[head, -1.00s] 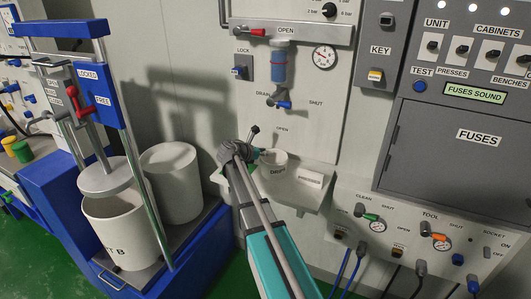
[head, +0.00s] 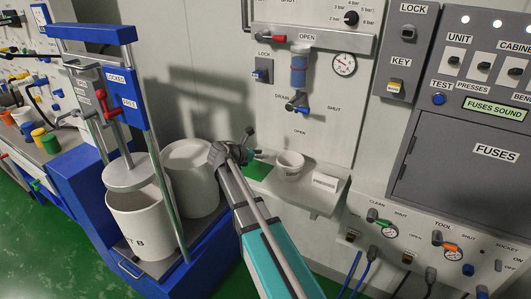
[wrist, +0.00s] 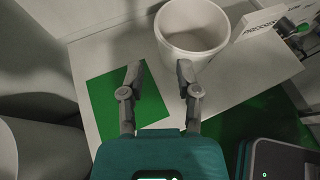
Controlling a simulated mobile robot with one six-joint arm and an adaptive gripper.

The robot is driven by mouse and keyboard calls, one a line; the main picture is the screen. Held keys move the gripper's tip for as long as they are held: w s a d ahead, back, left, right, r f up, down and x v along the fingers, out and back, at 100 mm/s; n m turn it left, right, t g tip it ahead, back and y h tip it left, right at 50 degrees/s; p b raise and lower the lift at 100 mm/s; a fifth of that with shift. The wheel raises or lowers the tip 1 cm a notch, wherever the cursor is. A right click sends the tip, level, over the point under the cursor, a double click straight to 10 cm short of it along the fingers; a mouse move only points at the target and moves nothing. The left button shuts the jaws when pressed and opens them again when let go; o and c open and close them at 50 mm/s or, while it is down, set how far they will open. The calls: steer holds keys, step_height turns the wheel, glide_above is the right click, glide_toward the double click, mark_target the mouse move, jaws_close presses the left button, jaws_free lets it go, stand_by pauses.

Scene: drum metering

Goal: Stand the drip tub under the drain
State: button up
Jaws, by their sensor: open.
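The drip tub (head: 290,164) is a small white open-topped cup. It stands upright on the pale shelf (head: 318,200), right of a green square. The drain tap (head: 297,103), with a blue handle, is on the wall above the tub in the head view. My gripper (head: 258,154) is just left of the tub, apart from it. The tub (wrist: 194,30) shows there beyond the fingertips, a little to the right, and looks empty.
A small label plate (head: 325,182) stands on the shelf right of the tub. A blue press (head: 122,100) and a large white drum (head: 190,170) stand left of my arm. A valve panel (head: 425,240) is at lower right.

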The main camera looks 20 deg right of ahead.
steer(key=shift+s, duration=0.1)
stand_by(0.6)
steer(key=s+a+f+m+g+y, duration=0.1)
steer(key=s+a+f+m+y, duration=0.2)
steer(key=s+m, duration=0.4)
steer(key=s+a+f+m+g+y, duration=0.1)
steer(key=s+a+f+m+y, duration=0.3)
steer(key=s+a+m, duration=0.3)
steer(key=s+a+f+m+g+y, duration=0.1)
steer(key=s+a+f+m+y, duration=0.3)
steer(key=s, duration=0.6)
steer(key=a+m+y, duration=0.2)
steer(key=m, duration=0.1)
steer(key=shift+s, duration=0.15)
steer(key=shift+o, duration=0.2)
steer(key=shift+d+f, duration=0.1)
